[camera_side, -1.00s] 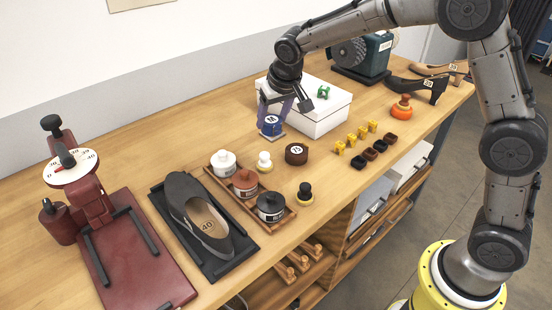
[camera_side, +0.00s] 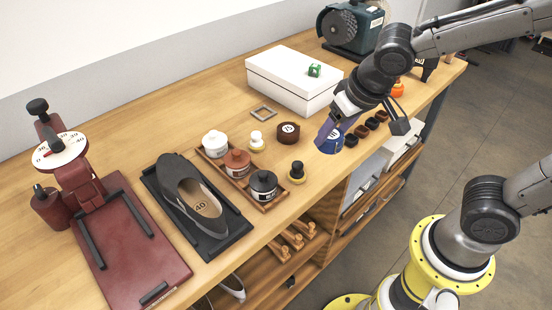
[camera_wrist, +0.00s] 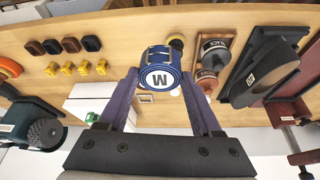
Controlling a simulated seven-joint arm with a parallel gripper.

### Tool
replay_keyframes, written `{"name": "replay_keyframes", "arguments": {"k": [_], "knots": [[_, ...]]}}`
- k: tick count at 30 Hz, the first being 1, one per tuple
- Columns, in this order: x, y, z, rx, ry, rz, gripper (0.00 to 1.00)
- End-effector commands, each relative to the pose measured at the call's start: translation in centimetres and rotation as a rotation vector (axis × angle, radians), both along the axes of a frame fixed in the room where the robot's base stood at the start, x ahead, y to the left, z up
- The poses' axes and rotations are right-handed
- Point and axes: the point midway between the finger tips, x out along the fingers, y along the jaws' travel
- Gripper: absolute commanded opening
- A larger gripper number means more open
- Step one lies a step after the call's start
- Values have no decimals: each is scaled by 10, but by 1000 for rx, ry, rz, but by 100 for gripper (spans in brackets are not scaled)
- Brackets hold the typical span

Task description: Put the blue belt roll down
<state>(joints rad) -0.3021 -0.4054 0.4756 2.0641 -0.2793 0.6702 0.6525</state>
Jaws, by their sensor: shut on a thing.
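The blue belt roll (camera_side: 330,144) is between the fingers of my gripper (camera_side: 328,134), near the front edge of the bench in the side view. The purple fingers partly hide it there. In the wrist view the blue roll (camera_wrist: 160,78) shows a white label with an M, and the two fingers of my gripper (camera_wrist: 159,82) close on its sides. It appears to be held above the bench; the exact height is hard to tell. An empty square grey frame (camera_side: 264,114) lies on the bench by the white box.
A brown roll (camera_side: 288,128) stands left of my gripper. A white box (camera_side: 290,90) with a green item on it is behind. A wooden tray of jars (camera_side: 246,192), a black-capped bottle (camera_side: 297,172) and a shoe (camera_side: 190,190) are left. Small dark blocks (camera_side: 372,124) lie right.

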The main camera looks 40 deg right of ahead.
Motion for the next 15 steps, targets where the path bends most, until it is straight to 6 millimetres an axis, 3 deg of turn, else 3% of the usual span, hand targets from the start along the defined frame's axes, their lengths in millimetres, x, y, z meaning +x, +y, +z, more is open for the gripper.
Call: {"name": "replay_keyframes", "arguments": {"k": [13, 15], "knots": [[88, 17, -39, 0, 4, 3, 6], [98, 19, -53, -2, 7, 4, 6]]}}
